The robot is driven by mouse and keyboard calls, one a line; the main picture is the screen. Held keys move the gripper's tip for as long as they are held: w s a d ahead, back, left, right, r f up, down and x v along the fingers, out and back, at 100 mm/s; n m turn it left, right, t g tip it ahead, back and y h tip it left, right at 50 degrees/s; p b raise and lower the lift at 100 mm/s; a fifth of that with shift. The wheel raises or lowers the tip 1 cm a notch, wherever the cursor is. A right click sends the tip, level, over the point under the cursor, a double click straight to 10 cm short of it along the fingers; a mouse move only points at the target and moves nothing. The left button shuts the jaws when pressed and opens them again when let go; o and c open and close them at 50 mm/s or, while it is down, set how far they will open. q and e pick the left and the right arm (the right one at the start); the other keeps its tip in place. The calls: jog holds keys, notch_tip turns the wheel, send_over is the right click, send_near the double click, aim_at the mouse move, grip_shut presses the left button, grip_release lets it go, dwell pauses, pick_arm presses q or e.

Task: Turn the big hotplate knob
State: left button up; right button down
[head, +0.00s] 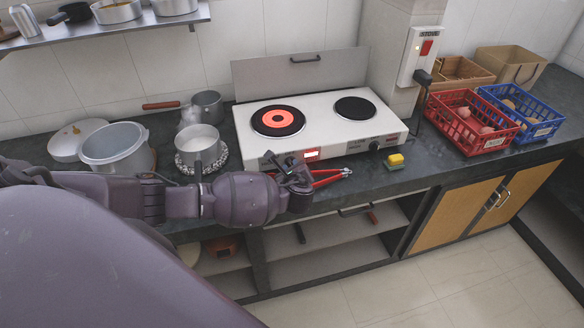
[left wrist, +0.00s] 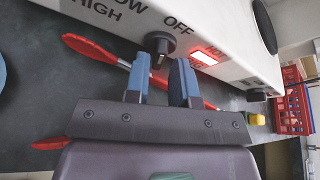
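The white two-plate hotplate (head: 325,122) stands on the dark counter. Its larger left plate (head: 277,121) glows red; the smaller right plate (head: 355,108) is black. The black knob (left wrist: 160,43) under the left plate shows in the left wrist view, between the LOW/HIGH and OFF labels, with a lit red indicator (left wrist: 204,58) beside it. My left gripper (head: 293,168) is at the hotplate's front edge. In the left wrist view its blue fingers (left wrist: 160,72) are apart, one on each side of the knob's lower part; contact cannot be told. My right gripper is not in view.
Red-handled tongs (head: 328,177) lie under and beside the left gripper. A yellow sponge (head: 395,161) lies right of them. A second knob (head: 375,146) is on the panel's right. Pots, including a steaming one (head: 197,139), stand at left; red (head: 472,126) and blue (head: 522,113) baskets at right.

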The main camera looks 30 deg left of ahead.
pick_arm(q)
jog(key=shift+x, duration=0.85)
grip_shut()
jog(key=m+p, duration=0.1)
jog(key=p, duration=0.1)
jog(key=m+g+p, duration=0.1)
jog(key=p, duration=0.1)
jog(key=shift+w+d+r+y, duration=0.15)
jog(key=shift+w+r+y, duration=0.1)
jog(key=shift+y, duration=0.15)
jog(key=shift+m+g+p, duration=0.4)
jog(key=shift+m+p, duration=0.1)
jog(key=shift+p, duration=0.5)
jog(key=shift+f+m+y+p, duration=0.15)
jog(key=shift+m+y+p, duration=0.15)
jog(key=shift+p, duration=0.05)
jog(key=shift+f, duration=0.1)
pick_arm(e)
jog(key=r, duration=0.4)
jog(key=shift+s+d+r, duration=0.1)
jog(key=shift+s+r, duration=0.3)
